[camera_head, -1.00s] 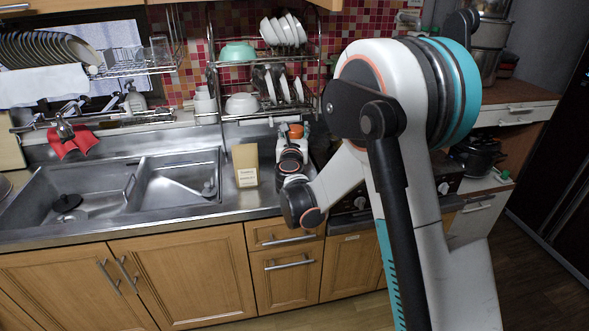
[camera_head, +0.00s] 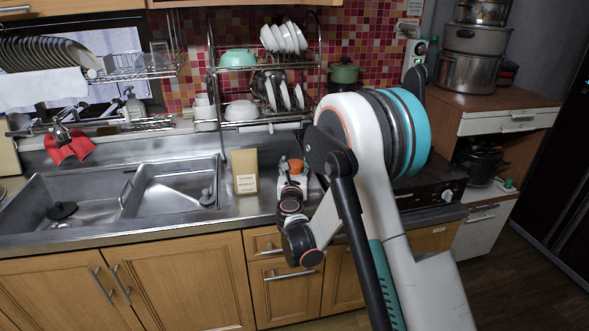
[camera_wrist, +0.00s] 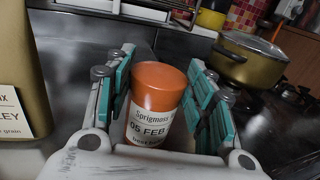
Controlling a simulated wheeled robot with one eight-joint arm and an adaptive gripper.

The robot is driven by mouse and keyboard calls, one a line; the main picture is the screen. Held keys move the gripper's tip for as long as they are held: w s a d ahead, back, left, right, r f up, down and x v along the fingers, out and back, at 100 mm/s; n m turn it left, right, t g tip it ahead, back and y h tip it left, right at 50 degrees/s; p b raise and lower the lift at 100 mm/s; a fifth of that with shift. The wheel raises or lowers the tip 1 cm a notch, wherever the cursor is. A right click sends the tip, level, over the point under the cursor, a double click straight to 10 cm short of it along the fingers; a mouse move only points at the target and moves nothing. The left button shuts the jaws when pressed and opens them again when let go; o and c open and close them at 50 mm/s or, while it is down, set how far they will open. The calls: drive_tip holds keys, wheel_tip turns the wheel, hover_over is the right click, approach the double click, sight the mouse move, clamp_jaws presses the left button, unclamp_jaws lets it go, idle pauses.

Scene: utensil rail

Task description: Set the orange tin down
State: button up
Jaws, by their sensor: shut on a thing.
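The orange tin (camera_wrist: 157,88) has an orange lid and a white label with dark print. In the wrist view it stands upright between the two teal-padded fingers of my gripper (camera_wrist: 160,105), which is shut on it. In the head view the orange tin (camera_head: 296,165) shows just above my gripper (camera_head: 292,178), over the steel counter right of the tan carton. Its base is hidden, so I cannot tell whether it touches the counter.
The tan carton (camera_head: 244,172) stands close on the left. The sink (camera_head: 170,187) lies further left. The dish rack (camera_head: 265,124) stands behind. A gold pot (camera_wrist: 247,58) sits on the stove at right.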

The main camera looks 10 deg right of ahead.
drive_tip(key=shift+f, duration=0.15)
drive_tip(key=o, duration=1.1)
